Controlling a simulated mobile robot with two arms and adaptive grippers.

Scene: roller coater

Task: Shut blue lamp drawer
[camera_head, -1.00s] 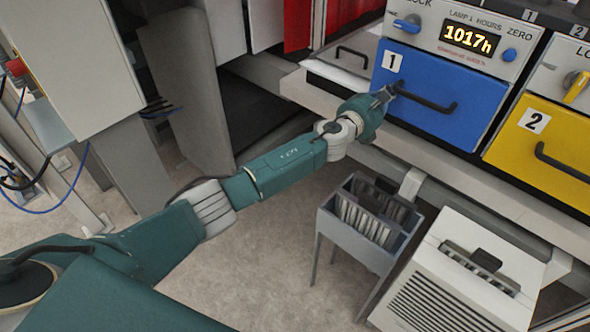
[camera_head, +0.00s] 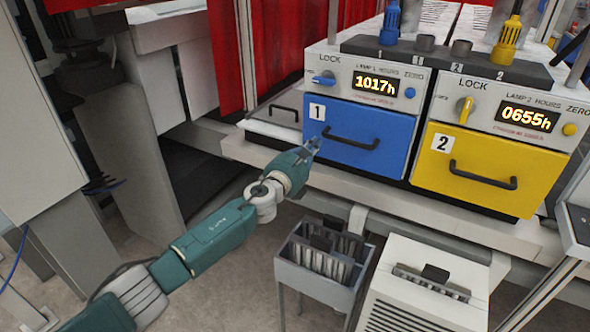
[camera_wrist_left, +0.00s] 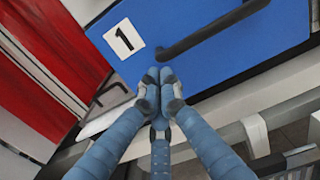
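The blue lamp drawer (camera_head: 385,130), labelled 1, sits under the panel reading 1017h; I see no clear gap around its front. Its dark bar handle (camera_head: 350,141) also shows in the wrist view (camera_wrist_left: 215,30). My left gripper (camera_head: 314,143) is at the lower left of the blue front, just left of the handle's left end. In the wrist view its fingertips (camera_wrist_left: 160,78) are together, with nothing between them, below the number label and close to the blue face. Whether they touch it I cannot tell. My right gripper is in neither view.
The yellow drawer (camera_head: 480,165), labelled 2, is to the right. A blue lock knob (camera_head: 325,78) is above the blue drawer. A light ledge (camera_head: 375,190) runs below both. A grey bin (camera_head: 322,270) and white unit (camera_head: 420,285) stand beneath. A red curtain (camera_head: 285,45) hangs behind.

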